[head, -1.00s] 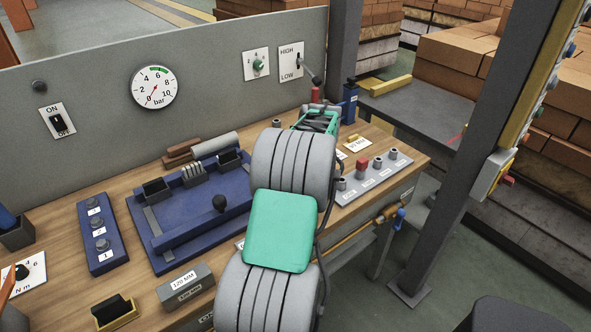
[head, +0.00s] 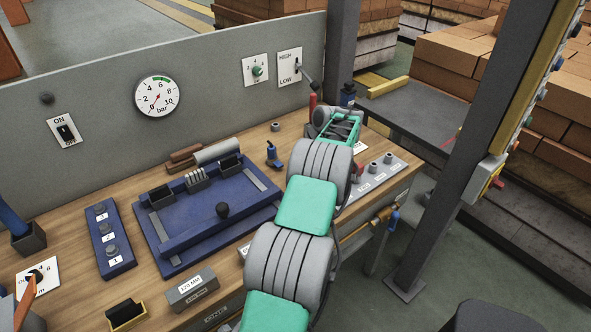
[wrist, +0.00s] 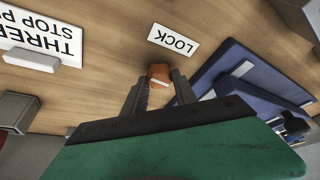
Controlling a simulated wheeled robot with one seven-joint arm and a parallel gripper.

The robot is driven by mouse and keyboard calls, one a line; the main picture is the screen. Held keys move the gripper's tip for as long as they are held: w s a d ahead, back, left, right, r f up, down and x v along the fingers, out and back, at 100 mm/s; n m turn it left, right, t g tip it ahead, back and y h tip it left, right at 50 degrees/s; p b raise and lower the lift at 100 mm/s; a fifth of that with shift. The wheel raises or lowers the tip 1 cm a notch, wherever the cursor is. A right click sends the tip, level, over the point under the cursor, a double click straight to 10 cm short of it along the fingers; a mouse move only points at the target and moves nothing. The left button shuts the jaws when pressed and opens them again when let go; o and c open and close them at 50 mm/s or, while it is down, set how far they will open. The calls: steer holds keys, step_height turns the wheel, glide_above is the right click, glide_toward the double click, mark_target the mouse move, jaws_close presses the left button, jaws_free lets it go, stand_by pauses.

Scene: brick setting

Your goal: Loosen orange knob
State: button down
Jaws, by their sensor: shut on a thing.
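The orange knob (wrist: 159,76) shows in the wrist view on the wooden bench top, just below the white LOCK label (wrist: 173,40). My gripper (wrist: 160,84) reaches it with a dark finger on each side, and is shut on it. In the head view my arm hides the knob and my fingertips. Whether the knob has turned cannot be told.
A blue fixture (head: 205,225) with a black ball handle lies left of my arm. A small blue part (head: 273,156) stands behind it. A grey strip with several posts (head: 372,181) lies to the right. A grey panel (head: 215,95) with a gauge and switches rises behind.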

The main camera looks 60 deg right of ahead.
steer(key=shift+n, duration=0.4)
steer(key=c, duration=1)
jaws_free()
steer(key=p+v, duration=0.3)
steer(key=v, duration=0.4)
steer(key=shift+r, duration=0.4)
steer(key=shift+s+d, duration=0.1)
steer(key=shift+d, duration=0.05)
